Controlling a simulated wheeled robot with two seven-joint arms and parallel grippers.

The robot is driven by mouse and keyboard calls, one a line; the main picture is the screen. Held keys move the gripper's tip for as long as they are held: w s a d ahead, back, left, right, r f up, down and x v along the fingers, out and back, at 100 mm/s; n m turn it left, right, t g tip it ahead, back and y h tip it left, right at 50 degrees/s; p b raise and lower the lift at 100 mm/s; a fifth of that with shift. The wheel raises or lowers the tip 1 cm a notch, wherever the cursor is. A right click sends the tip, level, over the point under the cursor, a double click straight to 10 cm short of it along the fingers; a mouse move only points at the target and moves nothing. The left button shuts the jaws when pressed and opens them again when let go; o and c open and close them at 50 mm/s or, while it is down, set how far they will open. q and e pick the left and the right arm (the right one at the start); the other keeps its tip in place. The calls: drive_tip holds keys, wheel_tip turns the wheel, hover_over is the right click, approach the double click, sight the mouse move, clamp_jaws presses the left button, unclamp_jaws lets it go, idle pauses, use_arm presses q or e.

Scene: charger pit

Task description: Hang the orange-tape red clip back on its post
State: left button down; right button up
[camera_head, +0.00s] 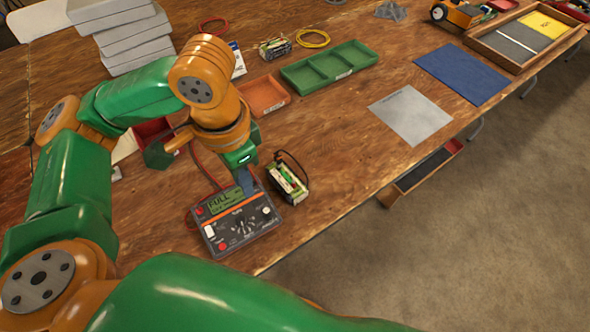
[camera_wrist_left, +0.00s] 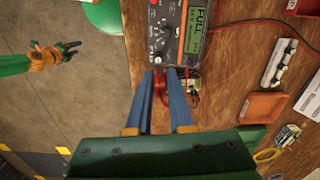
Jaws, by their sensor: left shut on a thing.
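My left gripper (camera_head: 250,178) points down between the charger and the battery, its blue fingers shut on a red clip. In the left wrist view the red clip (camera_wrist_left: 160,90) shows between the blue fingers (camera_wrist_left: 161,76); its orange tape cannot be made out. The grey charger (camera_head: 238,226) has a display reading FULL and also shows in the left wrist view (camera_wrist_left: 172,45). A battery (camera_head: 287,183) with a black lead stands right of the gripper; its posts are too small to tell apart. My right gripper (camera_wrist_left: 70,48) is empty over the floor, its dark fingers apart.
A red cable (camera_head: 205,168) runs behind the charger. An orange tray (camera_head: 264,96), a green divided tray (camera_head: 330,66) and a red bin (camera_head: 152,130) stand further back. A grey mat (camera_head: 410,114) lies right. The wood between battery and mat is clear.

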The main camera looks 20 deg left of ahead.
use_arm(q)
drive_tip(key=b, duration=0.1)
hover_over(195, 207)
wheel_tip(195, 207, down, 4)
drive_tip(key=b, duration=0.2)
drive_tip(key=shift+w+f+b, duration=0.1)
drive_tip(key=shift+f+b, duration=0.15)
drive_tip(key=shift+b, duration=0.05)
drive_tip(key=shift+f+b, duration=2)
drive_tip(key=shift+f, duration=1.55)
drive_tip(key=shift+r, duration=0.1)
drive_tip(key=shift+p, duration=0.55)
